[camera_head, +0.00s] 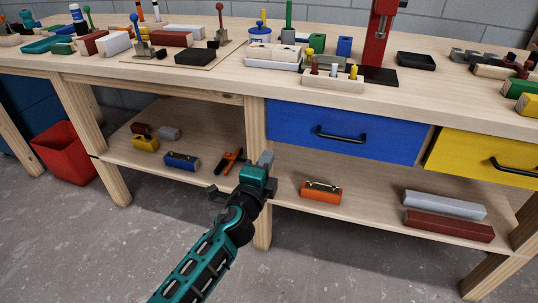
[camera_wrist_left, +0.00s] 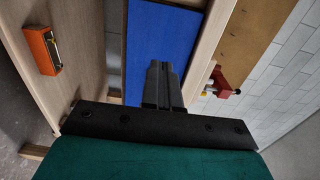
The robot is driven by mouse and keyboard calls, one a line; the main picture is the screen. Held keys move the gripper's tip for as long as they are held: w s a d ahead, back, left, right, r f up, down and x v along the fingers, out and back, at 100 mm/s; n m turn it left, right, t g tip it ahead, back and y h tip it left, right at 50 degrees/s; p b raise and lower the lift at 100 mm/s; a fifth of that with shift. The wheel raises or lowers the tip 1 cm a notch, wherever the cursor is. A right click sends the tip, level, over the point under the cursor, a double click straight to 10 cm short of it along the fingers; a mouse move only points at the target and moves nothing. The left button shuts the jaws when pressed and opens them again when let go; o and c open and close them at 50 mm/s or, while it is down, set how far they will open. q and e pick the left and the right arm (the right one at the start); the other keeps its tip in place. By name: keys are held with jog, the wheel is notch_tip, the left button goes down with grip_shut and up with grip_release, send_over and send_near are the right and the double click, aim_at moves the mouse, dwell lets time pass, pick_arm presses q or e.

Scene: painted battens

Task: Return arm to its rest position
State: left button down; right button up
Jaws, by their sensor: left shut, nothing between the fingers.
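My left arm, teal and black, comes in from the bottom of the head view. My left gripper (camera_head: 265,160) is in front of the workbench, close to its front middle leg as seen from the head. Its grey fingers are together and hold nothing. In the left wrist view the shut fingers (camera_wrist_left: 158,82) point toward the bench, with the blue drawer front (camera_wrist_left: 160,40) behind them. The distance between fingers and bench is hard to tell. My right gripper is in neither view.
The workbench top (camera_head: 200,78) carries many blocks, tools and a red press (camera_head: 380,40). The blue drawer (camera_head: 325,132) and yellow drawer (camera_head: 485,158) look shut. An orange level (camera_head: 321,191) lies on the lower shelf. A red bin (camera_head: 65,152) stands left. The grey floor in front is clear.

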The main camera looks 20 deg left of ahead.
pick_arm(q)
jog(key=s+d+f+n+g+h, duration=0.1)
jog(key=s+f+n+g, duration=0.1)
jog(key=s+f+n, duration=0.45)
jog(key=s+f+n+g+h, duration=0.1)
jog(key=s+f+n+g, duration=0.15)
jog(key=s, duration=0.65)
jog(key=s+d+f+n+g+h, duration=0.1)
jog(key=s+f+n+g, duration=0.2)
jog(key=s+n, duration=0.4)
notch_tip(320, 180, up, 11)
jog(key=s+a+y+p, duration=0.1)
jog(key=s+a+p, duration=0.1)
jog(key=p, duration=1.4)
jog(key=shift+s+a+m, duration=0.3)
jog(key=shift+s+a, duration=0.1)
jog(key=shift+s, duration=0.05)
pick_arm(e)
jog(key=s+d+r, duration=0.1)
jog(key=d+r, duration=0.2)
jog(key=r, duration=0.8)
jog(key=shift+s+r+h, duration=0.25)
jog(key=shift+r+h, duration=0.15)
pick_arm(q)
jog(key=shift+r, duration=0.1)
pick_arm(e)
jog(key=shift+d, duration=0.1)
